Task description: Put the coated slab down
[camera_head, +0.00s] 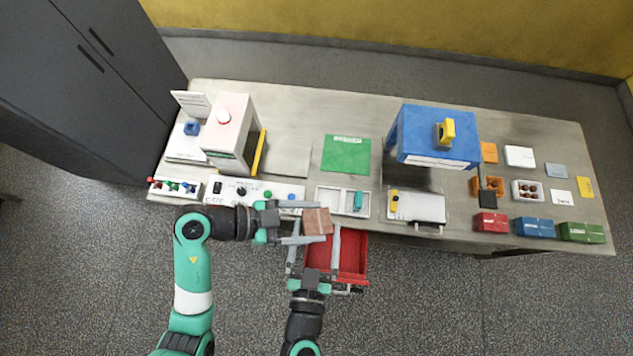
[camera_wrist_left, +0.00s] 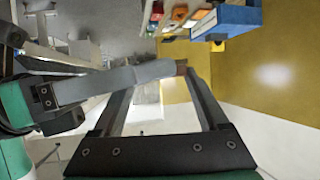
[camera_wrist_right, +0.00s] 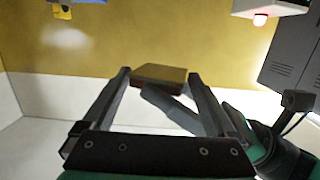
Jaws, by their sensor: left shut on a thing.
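The coated slab (camera_head: 317,221), brown and block-shaped, is held in the air in front of the table's front edge. My left gripper (camera_head: 305,222) is shut on it from the left. In the left wrist view only a small brown part of the slab (camera_wrist_left: 181,67) shows near the fingertips. My right gripper (camera_head: 318,238) comes up from below with its fingers apart, one on each side of the slab. In the right wrist view the slab (camera_wrist_right: 160,76) sits between the right fingertips, with a left finger crossing beneath it. I cannot tell whether the right fingers touch it.
A red open tray (camera_head: 352,262) lies below and right of the grippers. On the table are a green mat (camera_head: 346,154), a white two-part tray (camera_head: 332,190), a white-lidded box (camera_head: 420,206), a blue machine (camera_head: 415,135) and a white machine (camera_head: 230,130). Small boxes crowd the right end.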

